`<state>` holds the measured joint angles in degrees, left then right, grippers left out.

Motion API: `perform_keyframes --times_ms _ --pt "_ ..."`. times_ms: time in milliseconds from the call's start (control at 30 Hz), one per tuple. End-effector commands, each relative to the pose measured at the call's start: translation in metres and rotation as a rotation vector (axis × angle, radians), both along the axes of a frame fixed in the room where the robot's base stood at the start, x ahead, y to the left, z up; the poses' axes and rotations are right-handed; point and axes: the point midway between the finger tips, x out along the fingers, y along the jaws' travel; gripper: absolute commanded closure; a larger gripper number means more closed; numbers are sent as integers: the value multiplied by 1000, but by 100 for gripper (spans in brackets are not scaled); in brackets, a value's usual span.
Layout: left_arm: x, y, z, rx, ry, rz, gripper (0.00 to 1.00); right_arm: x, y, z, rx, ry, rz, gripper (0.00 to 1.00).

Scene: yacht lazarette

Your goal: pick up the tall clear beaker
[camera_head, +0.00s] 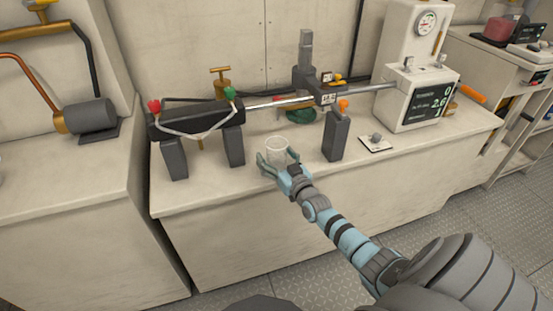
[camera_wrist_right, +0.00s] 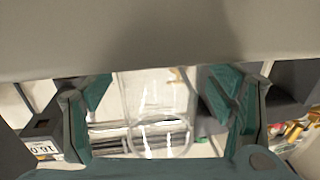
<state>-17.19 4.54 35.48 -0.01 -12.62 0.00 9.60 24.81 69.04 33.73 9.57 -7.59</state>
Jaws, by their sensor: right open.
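The tall clear beaker (camera_head: 277,149) stands on the light worktop near its front edge in the head view. In the right wrist view the clear beaker (camera_wrist_right: 158,110) shows between the two teal fingers. My right gripper (camera_head: 278,160) is open, with one finger on each side of the beaker; I cannot tell whether either finger touches it. In the right wrist view my gripper (camera_wrist_right: 163,112) has a visible gap around the glass. My left gripper is not in view.
A dark rail stand with a red and a green knob (camera_head: 197,120) is left of the beaker. A dark upright post (camera_head: 336,137) is to the right. A white instrument with a display (camera_head: 420,95) stands farther right. A small white plate (camera_head: 376,143) lies near it.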

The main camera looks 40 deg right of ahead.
Motion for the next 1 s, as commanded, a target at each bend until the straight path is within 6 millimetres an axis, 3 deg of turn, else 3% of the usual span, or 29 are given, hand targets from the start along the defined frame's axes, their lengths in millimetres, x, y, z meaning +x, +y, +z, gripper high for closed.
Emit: perform_keyframes --times_ms 67,400,767,867,1000 --pt "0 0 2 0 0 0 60 0 0 2 0 -1 0 25" --pt "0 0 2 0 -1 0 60 0 0 1 0 0 0 79" --pt "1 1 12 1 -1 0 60 -1 0 12 0 0 0 79" --pt "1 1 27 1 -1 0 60 -1 0 29 1 -1 0 79" --pt "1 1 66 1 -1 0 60 0 0 70 0 -1 1 79"
